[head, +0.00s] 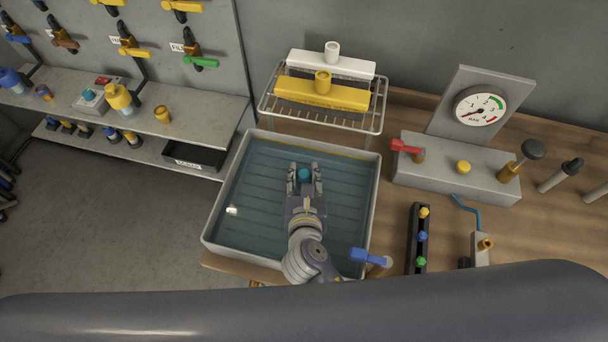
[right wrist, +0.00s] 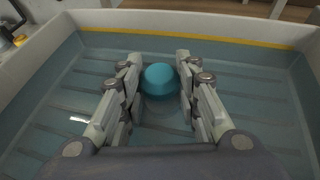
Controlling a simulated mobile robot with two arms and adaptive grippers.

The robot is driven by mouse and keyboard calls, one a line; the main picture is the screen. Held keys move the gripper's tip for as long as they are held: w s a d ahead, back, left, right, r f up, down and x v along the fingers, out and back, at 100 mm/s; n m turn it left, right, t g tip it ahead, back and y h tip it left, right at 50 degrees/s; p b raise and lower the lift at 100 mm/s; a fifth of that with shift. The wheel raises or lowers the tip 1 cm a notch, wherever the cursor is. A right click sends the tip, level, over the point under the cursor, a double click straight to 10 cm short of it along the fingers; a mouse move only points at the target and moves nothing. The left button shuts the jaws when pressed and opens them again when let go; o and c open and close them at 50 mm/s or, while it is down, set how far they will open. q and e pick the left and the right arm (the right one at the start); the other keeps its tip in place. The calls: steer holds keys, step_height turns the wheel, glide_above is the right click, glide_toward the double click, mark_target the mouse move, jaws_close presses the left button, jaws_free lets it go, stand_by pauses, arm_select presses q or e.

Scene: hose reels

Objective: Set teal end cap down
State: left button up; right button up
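The teal end cap (head: 304,174) is between the two fingers of my right gripper (head: 304,180), over the middle of the wide tray (head: 213,226). In the right wrist view the teal cap (right wrist: 160,82) is rounded and smooth, and the fingers of the right gripper (right wrist: 160,78) meet its left and right sides. The gripper is shut on it. I cannot tell whether the cap's underside touches the tray floor. My left gripper is not in view.
The tray has pale raised walls and a ribbed blue-green floor, bare around the gripper. A wire rack (head: 329,117) with white and yellow pieces stands behind it. A blue-handled valve (head: 369,257) is at its near right corner. A gauge block (head: 437,167) stands to the right.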

steer(key=o, duration=0.4)
steer(key=shift+o, duration=0.2)
steer(key=shift+s+r, duration=0.1)
steer(key=b+v, duration=0.1)
steer(key=v, duration=1)
steer(key=shift+s+r, duration=0.15)
steer(key=shift+s, duration=0.2)
